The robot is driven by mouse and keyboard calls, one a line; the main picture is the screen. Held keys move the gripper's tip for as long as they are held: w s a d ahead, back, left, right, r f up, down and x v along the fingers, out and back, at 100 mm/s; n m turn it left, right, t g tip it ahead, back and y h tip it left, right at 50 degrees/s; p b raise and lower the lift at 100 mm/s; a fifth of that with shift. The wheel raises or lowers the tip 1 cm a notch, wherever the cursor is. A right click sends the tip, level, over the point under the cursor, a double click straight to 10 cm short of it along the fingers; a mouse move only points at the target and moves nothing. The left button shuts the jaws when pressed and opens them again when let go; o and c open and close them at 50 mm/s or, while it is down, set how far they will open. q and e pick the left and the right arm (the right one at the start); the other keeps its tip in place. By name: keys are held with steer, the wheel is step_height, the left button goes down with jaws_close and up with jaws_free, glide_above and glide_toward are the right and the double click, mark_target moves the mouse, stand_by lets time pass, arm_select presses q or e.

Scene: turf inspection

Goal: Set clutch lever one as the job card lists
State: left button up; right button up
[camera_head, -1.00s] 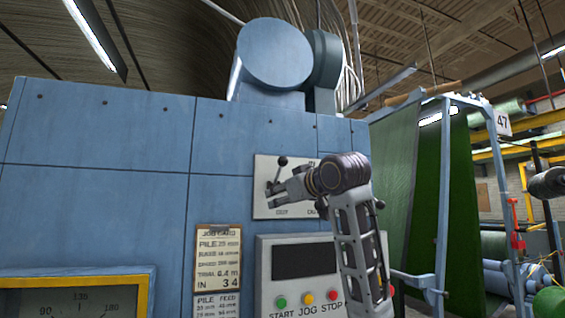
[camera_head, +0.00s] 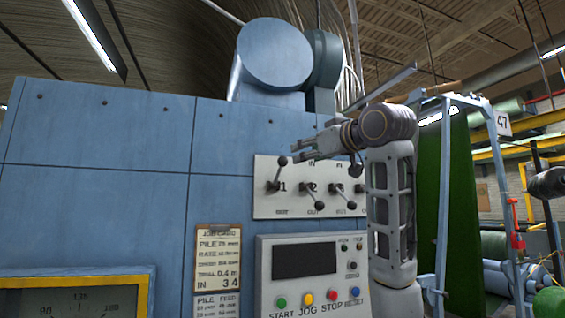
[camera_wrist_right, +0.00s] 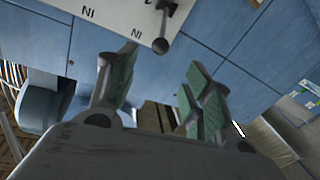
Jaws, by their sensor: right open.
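The lever panel (camera_head: 262,204) is a pale plate on the blue machine. Clutch lever one (camera_head: 278,172), at its left end, tilts up with its dark knob toward the top. Levers two (camera_head: 316,197) and three (camera_head: 345,197) tilt down toward OUT. My right gripper (camera_head: 298,151) is open and empty, just right of lever one's knob and above the panel's top edge. In the right wrist view its green-padded fingers (camera_wrist_right: 160,85) are apart. A lever knob (camera_wrist_right: 160,46) shows beyond them; which lever is unclear. The job card (camera_head: 218,257) reads "IN 3 4". My left gripper is not in view.
A control box (camera_head: 292,243) with a dark screen and START, JOG, STOP and RESET buttons sits below the levers. A yellow-framed gauge (camera_head: 78,282) is at lower left. A blue frame with green turf (camera_head: 462,205) stands at right. My right arm hides the panel's right end.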

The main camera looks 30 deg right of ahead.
mark_target(286, 160)
steer(key=shift+w, duration=0.1)
steer(key=shift+w+d+p, duration=0.15)
steer(key=shift+w+p, duration=1)
steer(key=shift+w, duration=2.25)
steer(key=shift+w+d+p, duration=0.1)
steer(key=shift+w+p, duration=1)
steer(key=shift+w, duration=2.25)
steer(key=shift+c, duration=0.3)
jaws_close()
